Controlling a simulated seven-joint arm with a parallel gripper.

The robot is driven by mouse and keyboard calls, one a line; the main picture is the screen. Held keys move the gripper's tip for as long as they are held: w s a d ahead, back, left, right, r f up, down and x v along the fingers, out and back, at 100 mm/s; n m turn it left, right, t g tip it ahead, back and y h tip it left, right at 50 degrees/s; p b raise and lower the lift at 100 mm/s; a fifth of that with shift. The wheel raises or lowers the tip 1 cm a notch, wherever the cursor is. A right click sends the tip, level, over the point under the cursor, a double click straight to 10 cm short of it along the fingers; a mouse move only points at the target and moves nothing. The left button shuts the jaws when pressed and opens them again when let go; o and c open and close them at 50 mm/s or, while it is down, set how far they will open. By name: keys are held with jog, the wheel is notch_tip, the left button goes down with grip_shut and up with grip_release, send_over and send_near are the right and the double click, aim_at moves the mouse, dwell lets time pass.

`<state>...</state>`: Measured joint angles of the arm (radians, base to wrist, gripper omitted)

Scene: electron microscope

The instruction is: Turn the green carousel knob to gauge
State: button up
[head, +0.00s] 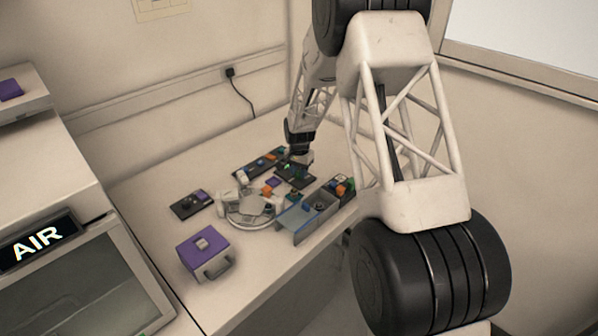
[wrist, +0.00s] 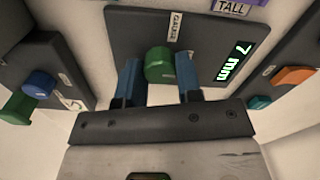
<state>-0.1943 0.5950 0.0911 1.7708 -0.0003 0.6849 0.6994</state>
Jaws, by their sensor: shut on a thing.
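The green carousel knob (wrist: 158,62) stands on a dark panel (wrist: 120,30) in the wrist view. My gripper (wrist: 158,72) has one blue finger on each side of it and is shut on it. A white label reading GAUGE (wrist: 175,27) is just above the knob, slightly right. A green readout (wrist: 234,61) to the right shows 7 mm. I cannot tell the knob's pointing direction. In the head view my gripper (head: 299,157) is over the dark panel (head: 296,178) at the back right of the bench, hiding much of the knob.
A round white carousel (head: 250,212) stands left of the panel. A clear-walled tray (head: 305,212) is in front. A purple box (head: 207,252) with a handle is front left. In the wrist view, neighbouring panels carry a blue knob (wrist: 40,83) and an orange piece (wrist: 294,75).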

jog(key=shift+n, duration=0.3)
jog(key=n, duration=1)
jog(key=shift+n, duration=1.6)
jog(key=shift+r, duration=0.1)
jog(key=o, duration=0.9)
jog(key=shift+o, duration=0.2)
